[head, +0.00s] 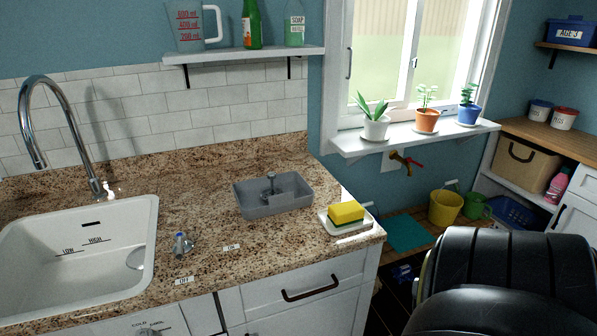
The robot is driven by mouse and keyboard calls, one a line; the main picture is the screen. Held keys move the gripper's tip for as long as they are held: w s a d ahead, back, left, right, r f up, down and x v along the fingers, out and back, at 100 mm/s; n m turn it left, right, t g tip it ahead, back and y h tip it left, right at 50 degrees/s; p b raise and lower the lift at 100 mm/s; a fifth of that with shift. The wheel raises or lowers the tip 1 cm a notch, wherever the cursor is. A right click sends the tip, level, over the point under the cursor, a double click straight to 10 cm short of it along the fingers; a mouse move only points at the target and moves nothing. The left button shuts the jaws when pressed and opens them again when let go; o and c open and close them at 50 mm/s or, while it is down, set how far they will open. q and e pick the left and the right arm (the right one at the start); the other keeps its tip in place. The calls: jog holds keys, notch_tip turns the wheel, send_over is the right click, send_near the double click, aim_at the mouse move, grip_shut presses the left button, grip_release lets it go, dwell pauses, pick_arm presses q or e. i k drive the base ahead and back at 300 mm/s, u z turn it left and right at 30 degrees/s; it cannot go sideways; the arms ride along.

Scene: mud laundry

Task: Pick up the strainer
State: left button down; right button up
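A grey rectangular tub (259,210) stands on the granite counter, right of the sink. A small dark grey piece with an upright knob (270,186) shows inside it; it may be the strainer, but its lower part is hidden by the tub's front wall. No other thing that looks like a strainer is clear in view. Neither of my grippers is in the head view.
A white sink (140,215) with a tall chrome faucet (75,125) is at left. A tap handle (182,245) stands on the counter (205,215). A yellow-green sponge (346,213) lies on a white dish (362,226) near the right corner. A shelf (240,54) hangs above.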

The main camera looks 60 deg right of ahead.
aim_at(271, 175)
jog(key=z, duration=0.95)
jog(key=i, duration=0.15)
jog(key=z, duration=0.1)
